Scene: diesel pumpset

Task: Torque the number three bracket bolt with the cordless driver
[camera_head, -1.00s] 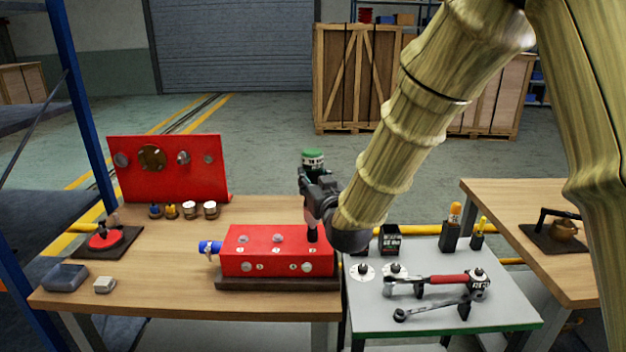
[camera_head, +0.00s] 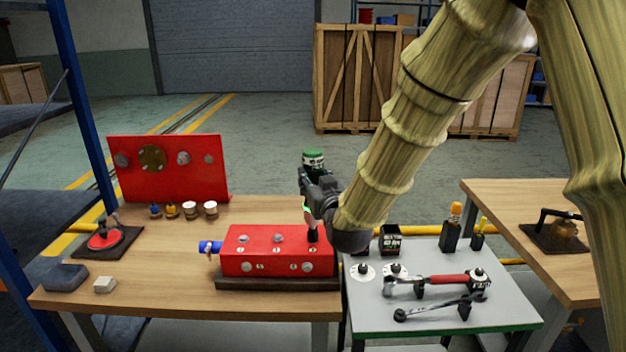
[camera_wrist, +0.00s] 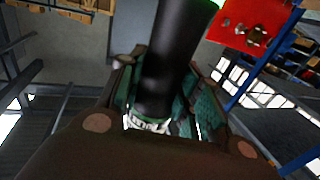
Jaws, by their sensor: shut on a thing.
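My gripper (camera_head: 318,195) is shut on the cordless driver, holding it upright over the right end of the red bracket block (camera_head: 235,262). The driver has a green-and-black top (camera_head: 313,158) above the gripper and a dark nose (camera_head: 312,235) below. The nose meets the block's top right area; the bolt under it is hidden. A small green light shows on the driver beside the gripper. Other bolt heads (camera_head: 278,237) show on the block; their numbers are too small to read surely. In the wrist view the driver's black body (camera_wrist: 172,65) stands between the green-padded fingers.
A grey side table (camera_head: 375,315) at right holds a red-handled torque wrench (camera_head: 445,279), a dark wrench (camera_head: 435,308), a black box (camera_head: 390,239) and holders. A red upright panel (camera_head: 210,170) and several small fittings stand on the wooden bench (camera_head: 180,290).

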